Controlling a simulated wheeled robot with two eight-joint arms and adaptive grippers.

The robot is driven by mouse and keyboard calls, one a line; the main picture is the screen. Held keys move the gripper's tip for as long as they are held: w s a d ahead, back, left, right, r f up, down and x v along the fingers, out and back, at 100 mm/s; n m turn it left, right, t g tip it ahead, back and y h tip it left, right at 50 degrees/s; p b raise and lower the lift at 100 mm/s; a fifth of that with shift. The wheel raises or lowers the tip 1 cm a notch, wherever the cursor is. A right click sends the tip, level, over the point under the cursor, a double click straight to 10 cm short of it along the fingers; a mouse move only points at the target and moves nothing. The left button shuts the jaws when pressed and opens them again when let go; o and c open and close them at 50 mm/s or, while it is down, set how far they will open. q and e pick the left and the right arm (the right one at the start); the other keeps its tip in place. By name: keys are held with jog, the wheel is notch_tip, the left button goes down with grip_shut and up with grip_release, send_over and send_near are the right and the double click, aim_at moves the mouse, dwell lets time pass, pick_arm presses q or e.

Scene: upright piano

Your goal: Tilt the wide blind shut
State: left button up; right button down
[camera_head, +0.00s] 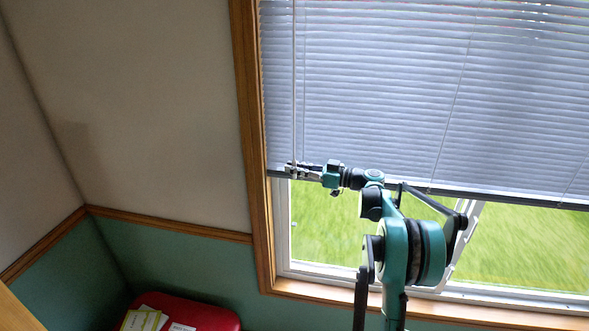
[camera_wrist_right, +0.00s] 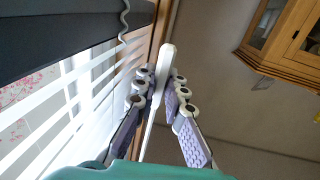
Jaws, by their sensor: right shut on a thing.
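The wide blind (camera_head: 390,95) hangs over the window, lowered most of the way. Its slats (camera_wrist_right: 62,118) show gaps with light between them in the right wrist view. A thin white tilt wand (camera_head: 294,80) hangs at the blind's left side. My right gripper (camera_head: 292,168) is at the wand's lower end, by the blind's bottom left corner. It is shut on the wand, which runs between the fingers in the right wrist view (camera_wrist_right: 157,100). My left gripper is not in view.
A wooden window frame (camera_head: 251,130) runs close left of the gripper. The dark bottom rail (camera_head: 480,197) of the blind lies near my right arm. A red padded seat (camera_head: 190,312) with papers is at the bottom left. A wooden cabinet (camera_wrist_right: 285,45) shows in the wrist view.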

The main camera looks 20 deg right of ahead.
jog(key=c, duration=1.6)
grip_release()
jog(key=v, duration=1.2)
